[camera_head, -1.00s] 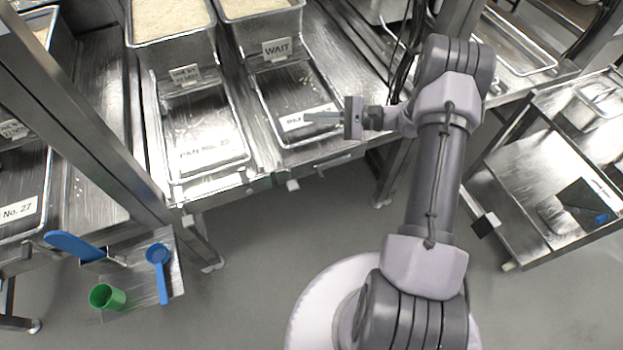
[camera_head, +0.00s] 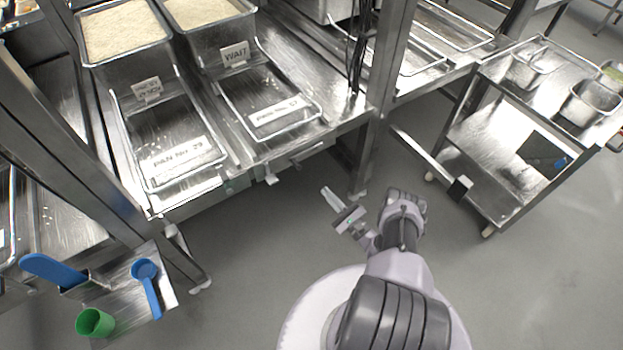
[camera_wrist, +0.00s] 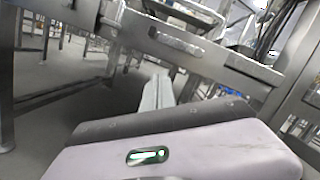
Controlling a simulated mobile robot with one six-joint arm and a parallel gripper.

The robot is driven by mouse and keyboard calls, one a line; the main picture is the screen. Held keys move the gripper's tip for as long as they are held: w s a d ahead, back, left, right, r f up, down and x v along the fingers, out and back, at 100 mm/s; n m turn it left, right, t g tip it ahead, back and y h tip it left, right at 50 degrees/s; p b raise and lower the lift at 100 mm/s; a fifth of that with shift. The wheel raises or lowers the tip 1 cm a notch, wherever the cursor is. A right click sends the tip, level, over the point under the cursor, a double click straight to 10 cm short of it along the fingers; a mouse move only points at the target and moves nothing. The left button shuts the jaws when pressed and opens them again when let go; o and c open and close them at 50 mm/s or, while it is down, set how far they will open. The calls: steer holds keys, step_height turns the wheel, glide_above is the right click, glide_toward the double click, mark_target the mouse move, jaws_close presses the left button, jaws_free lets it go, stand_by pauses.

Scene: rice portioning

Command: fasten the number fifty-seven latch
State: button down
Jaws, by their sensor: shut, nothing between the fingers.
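A steel pan (camera_head: 226,97) has a card (camera_head: 277,113) that appears to read PAN No. 57. On the bench's front edge below it, a small metal bar (camera_head: 309,153) looks like its latch; I cannot read a number on it or tell whether it is fastened. A small tab (camera_head: 270,177) hangs to its left. My gripper (camera_head: 328,195) is shut and empty, in the air in front of the bench, below and right of the bar. In the wrist view the gripper (camera_wrist: 155,92) points toward the bench front, apart from it. A slotted plate (camera_wrist: 176,42) shows there.
Another pan (camera_head: 130,128), labelled PAN No. 29, lies left. A WAIT sign (camera_head: 235,54) stands behind the nearer pan. A steel cart (camera_head: 500,150) stands right. A green cup (camera_head: 95,322) and blue scoop (camera_head: 146,285) are at lower left. Floor before the bench is clear.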

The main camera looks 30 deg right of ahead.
steer(key=w+a+r+b, duration=0.2)
steer(key=w+a+r, duration=0.2)
steer(key=w, duration=0.5)
steer(key=shift+r+b, duration=0.3)
steer(key=shift+r, duration=0.3)
